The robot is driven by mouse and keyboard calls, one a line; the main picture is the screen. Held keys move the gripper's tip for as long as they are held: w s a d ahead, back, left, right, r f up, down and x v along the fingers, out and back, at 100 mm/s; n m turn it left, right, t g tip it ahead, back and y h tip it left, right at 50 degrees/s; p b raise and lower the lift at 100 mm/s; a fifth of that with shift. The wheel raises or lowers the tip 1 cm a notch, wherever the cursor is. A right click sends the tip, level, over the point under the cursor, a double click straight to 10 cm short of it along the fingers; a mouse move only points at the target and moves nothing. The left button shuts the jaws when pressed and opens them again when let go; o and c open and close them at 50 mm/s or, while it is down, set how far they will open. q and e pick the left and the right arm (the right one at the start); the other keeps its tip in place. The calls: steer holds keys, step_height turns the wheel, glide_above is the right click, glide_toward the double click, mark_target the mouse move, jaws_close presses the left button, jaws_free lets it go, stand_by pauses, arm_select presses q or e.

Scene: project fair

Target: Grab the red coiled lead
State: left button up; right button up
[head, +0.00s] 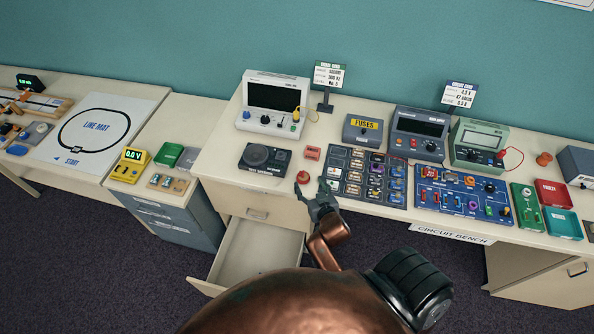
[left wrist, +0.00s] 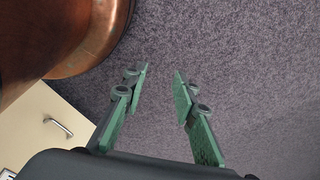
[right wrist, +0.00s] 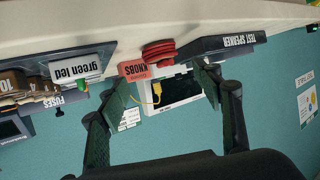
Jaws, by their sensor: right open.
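The red coiled lead (head: 303,177) is a small red coil lying on the bench top near its front edge. In the right wrist view the red coiled lead (right wrist: 158,53) appears between the two fingertips, a little beyond them. My right gripper (head: 314,190) is open and empty, just in front of the coil at the bench edge. In its own wrist view, the right gripper (right wrist: 163,78) shows green-padded fingers spread wide. My left gripper (left wrist: 160,78) is open and empty over the carpet, and is outside the head view.
A red knobs box (head: 312,153) sits just behind the coil. The black test speaker (head: 265,158) is to its left and a dark tray of small parts (head: 367,176) to its right. An open drawer (head: 245,262) juts out below the bench.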

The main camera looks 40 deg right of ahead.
mark_target(304, 176)
steer(key=x, duration=0.4)
steer(key=shift+w, duration=0.45)
steer(key=shift+x, duration=1.05)
steer(key=shift+w+f, duration=0.1)
steer(key=shift+f, duration=0.05)
steer(key=c, duration=1.2)
arm_select(q)
steer(key=s, duration=0.3)
steer(key=shift+r, duration=0.1)
